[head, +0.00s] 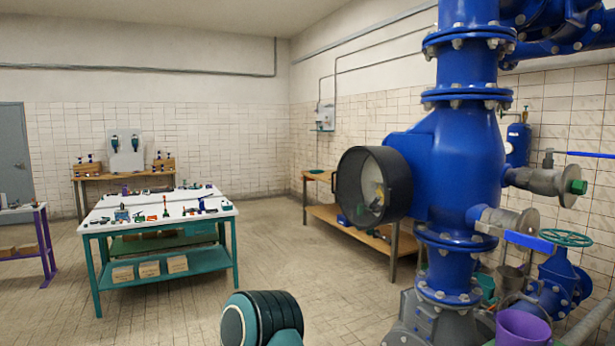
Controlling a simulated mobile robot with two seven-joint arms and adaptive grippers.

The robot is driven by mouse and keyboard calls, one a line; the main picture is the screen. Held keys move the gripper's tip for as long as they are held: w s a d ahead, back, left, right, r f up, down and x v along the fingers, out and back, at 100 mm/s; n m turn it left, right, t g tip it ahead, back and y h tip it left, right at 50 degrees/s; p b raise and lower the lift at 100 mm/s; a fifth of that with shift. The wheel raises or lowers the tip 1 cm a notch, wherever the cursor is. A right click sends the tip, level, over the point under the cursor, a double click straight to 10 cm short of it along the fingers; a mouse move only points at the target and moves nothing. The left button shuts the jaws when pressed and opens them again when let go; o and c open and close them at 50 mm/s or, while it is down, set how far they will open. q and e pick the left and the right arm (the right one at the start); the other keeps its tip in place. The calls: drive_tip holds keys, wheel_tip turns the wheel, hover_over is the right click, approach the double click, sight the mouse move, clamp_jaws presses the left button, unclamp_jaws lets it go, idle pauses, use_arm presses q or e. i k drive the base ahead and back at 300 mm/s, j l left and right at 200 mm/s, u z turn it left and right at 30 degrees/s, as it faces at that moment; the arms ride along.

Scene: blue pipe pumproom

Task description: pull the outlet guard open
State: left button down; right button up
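A large blue pump body (460,165) stands at the right with bolted flanges. A short black round housing (373,186) sticks out from its left side, with an open-looking or clear round face turned to the left and something pale inside. I cannot tell for sure whether this is the outlet guard or whether it is shut. A teal and black rounded part of my own arm (262,318) shows at the bottom centre, well apart from the housing. Neither gripper is in view.
A white-topped table (160,212) with small parts and boxes stands at the left. A wooden bench (345,222) runs behind the housing. Valves (565,240) and a purple bucket (522,325) crowd the lower right. The tiled floor (290,265) in the middle is clear.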

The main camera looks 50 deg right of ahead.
sight(388, 193)
drive_tip(key=i+z, duration=0.45)
drive_tip(key=i, duration=0.15)
drive_tip(key=i+j+z, duration=0.2)
drive_tip(key=i+z, duration=0.25)
drive_tip(key=i+l+z, duration=0.1)
drive_tip(key=i+z, duration=0.7)
drive_tip(key=i+j+z, duration=0.15)
drive_tip(key=i+z, duration=0.25)
drive_tip(key=k, duration=0.1)
